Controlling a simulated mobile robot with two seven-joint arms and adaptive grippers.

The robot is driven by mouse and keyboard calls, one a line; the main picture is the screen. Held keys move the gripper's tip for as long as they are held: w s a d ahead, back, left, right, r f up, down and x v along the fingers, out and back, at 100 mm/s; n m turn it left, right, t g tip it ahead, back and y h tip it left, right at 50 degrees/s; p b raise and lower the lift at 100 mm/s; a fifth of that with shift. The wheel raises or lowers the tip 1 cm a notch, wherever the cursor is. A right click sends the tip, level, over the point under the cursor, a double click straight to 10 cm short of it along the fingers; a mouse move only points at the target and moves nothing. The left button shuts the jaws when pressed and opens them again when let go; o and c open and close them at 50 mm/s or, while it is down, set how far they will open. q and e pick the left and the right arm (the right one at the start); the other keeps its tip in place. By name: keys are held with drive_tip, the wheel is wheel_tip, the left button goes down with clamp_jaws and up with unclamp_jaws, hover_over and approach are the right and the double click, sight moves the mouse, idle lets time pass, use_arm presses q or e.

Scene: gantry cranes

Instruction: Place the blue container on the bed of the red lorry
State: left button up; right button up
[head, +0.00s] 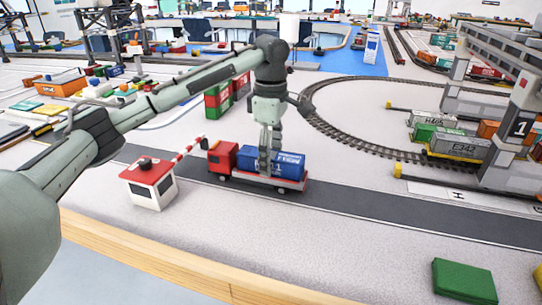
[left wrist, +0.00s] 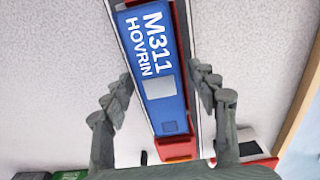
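The blue container (head: 289,164) lies lengthwise on the bed of the red lorry (head: 223,158), behind its cab, on the grey road. In the left wrist view the container's blue top (left wrist: 160,75) shows white lettering "M311 HOVRIN", with the red cab (left wrist: 176,148) at its lower end. My left gripper (head: 265,162) is over the lorry bed, pointing down, and hides part of the container. In the left wrist view its fingers stand apart, one on each side of the container, with a visible gap at the right finger. My right gripper is not in view.
A white hut with a red roof (head: 148,181) and a striped barrier (head: 188,149) stand left of the lorry. Stacked red and green containers (head: 218,99) are behind. A green container (head: 463,281) lies front right. A crane (head: 515,125) stands at right. The road right of the lorry is clear.

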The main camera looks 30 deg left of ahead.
use_arm(q)
drive_tip(key=shift+r, duration=0.1)
wheel_tip(320, 180, up, 12)
idle(0.5)
